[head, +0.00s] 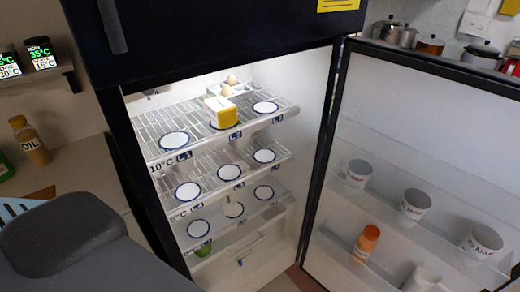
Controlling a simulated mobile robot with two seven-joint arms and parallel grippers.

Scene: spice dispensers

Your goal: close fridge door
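The fridge (112,75) stands open in the middle of the head view, with its lit inside showing. Its door (415,120) is swung wide open to the right, hinged at the fridge's right side. White cups and an orange bottle (367,243) stand in the door's shelves. Inside, wire shelves (160,123) carry round white discs, and a yellow and white box (221,112) stands on the top shelf. A dark grey part of my own arm fills the lower left. Neither gripper shows in this view.
An oil bottle (30,140) stands on the counter (75,160) at the left, below a small shelf with two temperature displays. Pots (430,45) stand behind the door at the upper right. A little floor shows between the fridge and the door at the bottom.

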